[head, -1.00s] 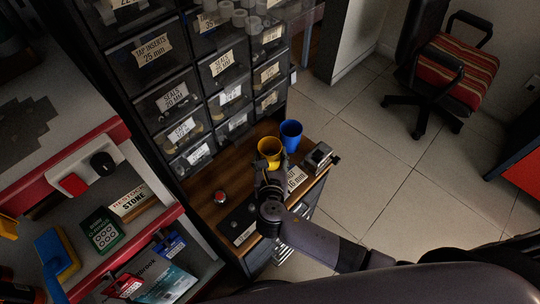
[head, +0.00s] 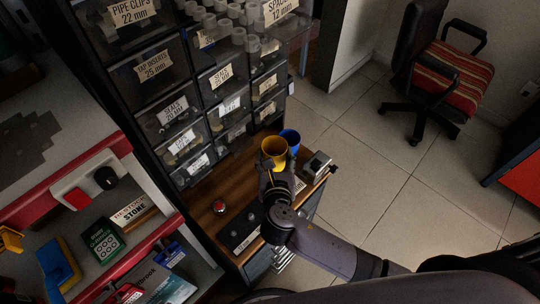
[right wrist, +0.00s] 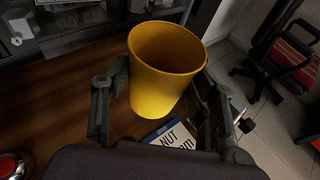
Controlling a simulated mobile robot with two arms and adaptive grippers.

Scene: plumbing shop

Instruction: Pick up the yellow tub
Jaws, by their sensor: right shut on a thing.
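The yellow tub (head: 274,150) is upright, with its open mouth up, above the wooden counter (head: 203,187). My right gripper (head: 270,178) is shut on it. In the right wrist view the tub (right wrist: 165,70) stands between the two fingers of my right gripper (right wrist: 160,95), and I see into its mouth. It appears held a little above the counter; its base is partly hard to make out. My left gripper is not in view.
A blue tub (head: 291,138) stands close behind the yellow tub, partly hidden by it. A red button (head: 219,207) and a small metal device (head: 316,164) are on the counter. Labelled drawers (head: 185,110) rise behind. Open floor (head: 370,170) lies right, with a striped chair (head: 455,75).

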